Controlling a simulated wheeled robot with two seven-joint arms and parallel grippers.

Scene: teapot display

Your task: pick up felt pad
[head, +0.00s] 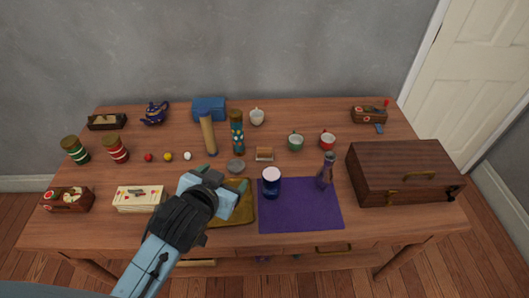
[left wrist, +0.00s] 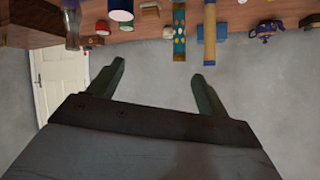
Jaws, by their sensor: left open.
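No thing in view is plainly the felt pad. A flat purple cloth (head: 300,217) lies at the front middle of the table, with a dark blue cup with a pale top (head: 271,183) and a purple bottle (head: 325,171) on it. A small grey round piece (head: 235,166) lies behind my left gripper. My left gripper (head: 224,178) is above the front of the table, over a mustard mat or tray (head: 232,216) that it partly hides. In the left wrist view its jaws (left wrist: 158,72) are apart with nothing between them. My right gripper is not in view.
A large wooden chest (head: 400,173) stands at the right. Cups, a tall patterned tube (head: 237,133) and a tan cylinder (head: 208,136) stand behind the gripper. A cream box (head: 139,199), striped jars and small balls are at left. Bare wood shows at the back right.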

